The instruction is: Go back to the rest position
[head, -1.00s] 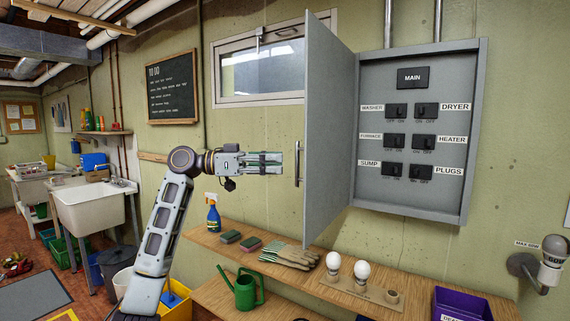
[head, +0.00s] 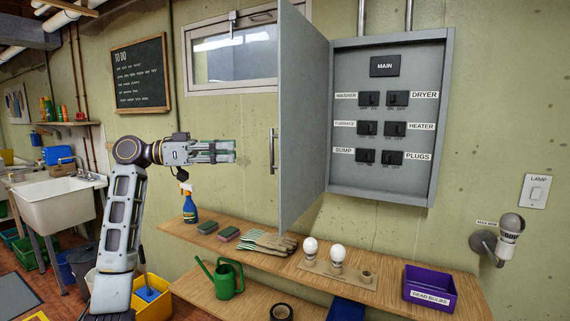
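My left gripper (head: 232,151) is raised in front of the wall, to the left of the open panel door, pointing right. Its fingertips are apart from the door handle (head: 272,150). The fingers look nearly parallel and hold nothing I can make out; the gap between them is hard to judge. The grey breaker panel (head: 440,120) stands on the wall with its door (head: 303,120) swung wide open. Labelled switches (head: 385,98) show inside. My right gripper is not in view.
Below is a wooden shelf (head: 385,300) with a spray bottle (head: 189,208), sponges (head: 229,233), gloves (head: 270,243), white bulbs (head: 337,255) and a purple bin (head: 430,288). A green watering can (head: 226,280) stands lower. A lamp (head: 510,225) juts from the wall at right.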

